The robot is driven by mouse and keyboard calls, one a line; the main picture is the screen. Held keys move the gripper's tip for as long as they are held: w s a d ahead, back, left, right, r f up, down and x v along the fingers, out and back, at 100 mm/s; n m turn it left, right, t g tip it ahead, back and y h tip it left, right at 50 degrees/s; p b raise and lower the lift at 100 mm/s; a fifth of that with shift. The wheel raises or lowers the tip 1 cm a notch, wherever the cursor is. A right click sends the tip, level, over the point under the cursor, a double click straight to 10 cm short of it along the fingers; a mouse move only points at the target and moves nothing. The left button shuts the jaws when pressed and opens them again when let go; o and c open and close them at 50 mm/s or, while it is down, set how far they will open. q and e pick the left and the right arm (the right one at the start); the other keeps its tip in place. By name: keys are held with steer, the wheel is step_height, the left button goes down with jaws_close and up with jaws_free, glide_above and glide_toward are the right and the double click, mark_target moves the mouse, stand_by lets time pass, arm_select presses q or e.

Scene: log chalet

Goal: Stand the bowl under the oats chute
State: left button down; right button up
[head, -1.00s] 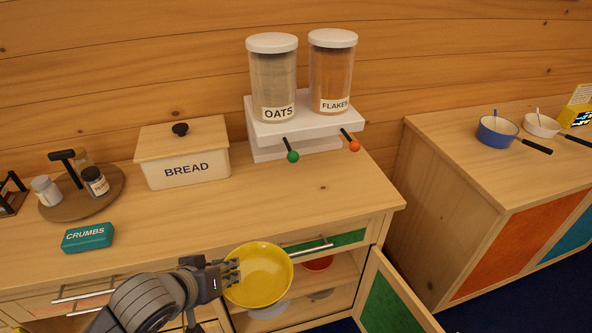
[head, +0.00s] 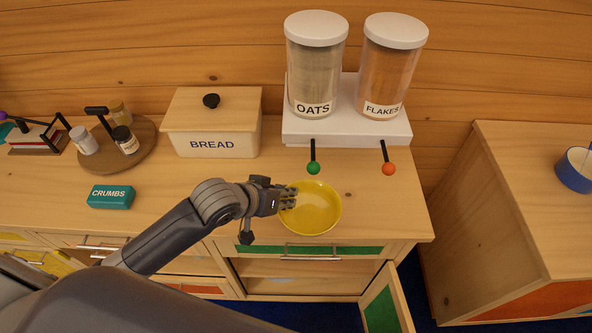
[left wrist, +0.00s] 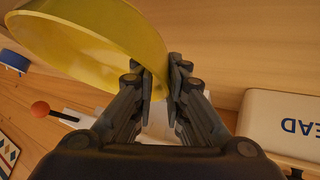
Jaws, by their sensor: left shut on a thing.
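The yellow bowl (head: 314,210) is held by its left rim in my left gripper (head: 288,198), upright, over the front part of the counter. In the left wrist view the bowl (left wrist: 85,40) fills the upper left, its rim between the two fingers of the gripper (left wrist: 160,85). The oats dispenser (head: 315,70) stands at the back with a green-knobbed lever (head: 313,167) in front. The bowl is in front of this lever and lower in the picture. The chute's opening is not visible from above. My right gripper is not in view.
The flakes dispenser (head: 390,70) with its orange knob (head: 388,169) is right of the oats. A bread box (head: 212,130), a teal crumbs box (head: 111,197) and a round tray with jars (head: 140,153) are on the left. A green cabinet door (head: 382,305) hangs open below.

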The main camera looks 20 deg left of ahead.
arm_select(q)
steer(key=w, duration=0.3)
steer(key=w+a+p, duration=0.1)
steer(key=w, duration=0.3)
steer(key=w+a+p, duration=0.1)
steer(key=w, duration=0.2)
steer(key=shift+w+f, duration=0.15)
steer(key=shift+f, duration=0.2)
step_height(320, 180, down, 3)
steer(key=shift+r+p, duration=0.15)
steer(key=shift+p, duration=0.35)
steer(key=shift+f, duration=0.5)
steer(key=c, duration=1.6)
jaws_free()
steer(key=shift+f, duration=0.15)
steer(key=b+v, duration=0.1)
steer(key=v, duration=1.1)
